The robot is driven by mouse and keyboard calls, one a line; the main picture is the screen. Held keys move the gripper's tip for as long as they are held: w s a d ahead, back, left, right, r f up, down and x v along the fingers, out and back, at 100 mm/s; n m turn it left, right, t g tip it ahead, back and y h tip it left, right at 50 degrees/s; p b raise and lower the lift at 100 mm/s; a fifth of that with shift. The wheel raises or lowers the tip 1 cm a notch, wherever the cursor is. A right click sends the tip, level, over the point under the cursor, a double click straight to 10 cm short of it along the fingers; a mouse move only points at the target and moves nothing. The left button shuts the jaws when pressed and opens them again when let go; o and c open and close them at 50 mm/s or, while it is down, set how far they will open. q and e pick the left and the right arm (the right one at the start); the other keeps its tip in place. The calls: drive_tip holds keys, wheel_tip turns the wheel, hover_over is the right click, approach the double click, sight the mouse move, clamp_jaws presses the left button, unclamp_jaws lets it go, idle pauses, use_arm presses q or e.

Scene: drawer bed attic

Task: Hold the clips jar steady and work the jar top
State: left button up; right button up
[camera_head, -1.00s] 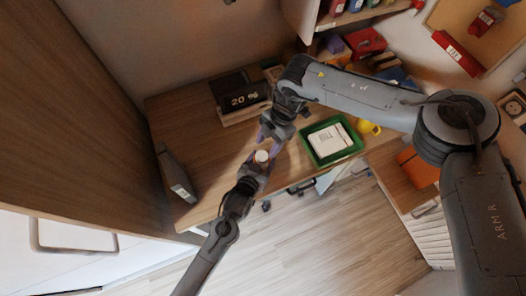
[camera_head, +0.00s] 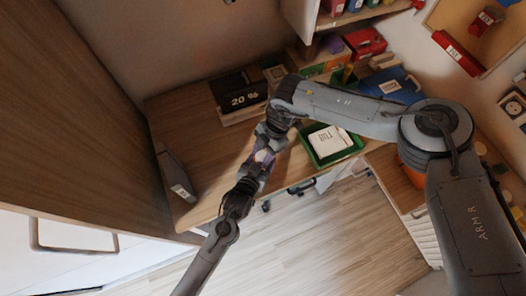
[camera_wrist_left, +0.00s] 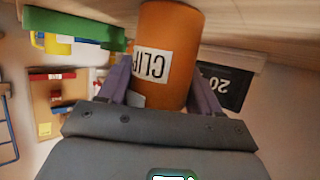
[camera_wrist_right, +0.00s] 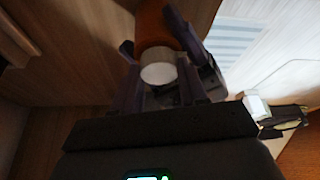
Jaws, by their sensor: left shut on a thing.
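The clips jar (camera_wrist_left: 165,60) is an orange cylinder with a white label, upside down in the left wrist view. My left gripper (camera_wrist_left: 163,85) is shut on it, one finger on each side. The jar top (camera_wrist_right: 158,72) is a round white lid, on the jar's end in the right wrist view. My right gripper (camera_wrist_right: 160,80) has its fingers on either side of the lid, seemingly open with slight gaps. In the head view both grippers meet at the desk's front edge, my right gripper (camera_head: 266,145) above my left, hiding most of the jar.
A green tray (camera_head: 318,162) with a white labelled item stands on the desk (camera_head: 195,120), right of the grippers. A dark "20 %" sign (camera_head: 243,99) stands behind them. A grey upright object (camera_head: 176,178) is at the desk's left end. Open floor lies in front.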

drive_tip(key=shift+c, duration=0.7)
drive_tip(key=shift+n, duration=0.3)
drive_tip(key=n+g+h, duration=0.1)
drive_tip(key=n, duration=0.2)
drive_tip(key=shift+w+n, duration=0.1)
drive_tip(key=shift+n, duration=0.2)
drive_tip(key=n+h, duration=0.1)
drive_tip(key=n, duration=0.2)
drive_tip(key=n+h, duration=0.1)
drive_tip(key=n, duration=0.2)
drive_tip(key=shift+a+g+h, duration=0.2)
drive_tip(key=shift+g+h, duration=0.1)
drive_tip(key=o, duration=0.8)
